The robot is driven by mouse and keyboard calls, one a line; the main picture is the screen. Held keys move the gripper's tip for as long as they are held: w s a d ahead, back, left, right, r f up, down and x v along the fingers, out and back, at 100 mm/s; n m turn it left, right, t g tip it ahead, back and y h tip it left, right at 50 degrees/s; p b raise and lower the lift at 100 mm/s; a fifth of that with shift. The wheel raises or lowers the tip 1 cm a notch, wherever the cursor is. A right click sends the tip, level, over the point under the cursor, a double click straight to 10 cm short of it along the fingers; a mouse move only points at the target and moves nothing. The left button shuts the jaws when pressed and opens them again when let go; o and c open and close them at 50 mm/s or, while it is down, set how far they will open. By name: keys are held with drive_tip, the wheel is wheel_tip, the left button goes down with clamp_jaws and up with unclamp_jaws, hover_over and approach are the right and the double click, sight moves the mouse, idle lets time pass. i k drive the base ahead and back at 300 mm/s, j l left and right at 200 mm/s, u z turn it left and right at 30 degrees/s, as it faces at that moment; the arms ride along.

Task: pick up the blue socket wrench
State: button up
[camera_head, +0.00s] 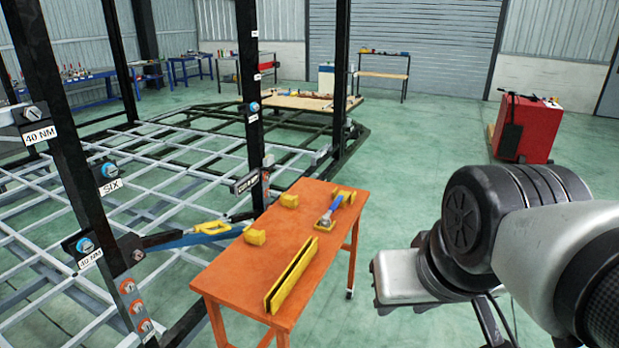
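A tool with a blue handle and a grey head, which looks like the blue socket wrench (335,204), lies at the right side of the orange table (237,275). It rests on yellow holders, its grey end toward the camera. My arm stands at the right of the picture, apart from the table and the wrench. My gripper's fingers cannot be made out, and nothing shows held.
A long yellow holder (292,274) and yellow blocks (255,237) share the table. Black posts and the trailer frame (150,207) stand left. A red cabinet (527,129) stands back right. Floor right of the table is clear.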

sight(325, 222)
drive_tip(key=u, duration=2.15)
drive_tip(key=z, duration=2.15)
drive_tip(key=i+u, duration=0.1)
drive_tip(key=u, duration=0.25)
drive_tip(key=l+u, duration=0.1)
drive_tip(key=u, duration=0.25)
drive_tip(key=i+l+u, duration=0.1)
drive_tip(key=u, duration=0.25)
drive_tip(key=i+l+u, duration=0.25)
drive_tip(key=l+u, duration=0.2)
drive_tip(key=l, duration=0.2)
drive_tip(key=l+u, duration=0.25)
drive_tip(key=l, duration=0.15)
drive_tip(key=i+l+u, duration=0.15)
drive_tip(key=l, duration=0.4)
drive_tip(key=l+u, duration=0.1)
drive_tip(key=l, duration=0.45)
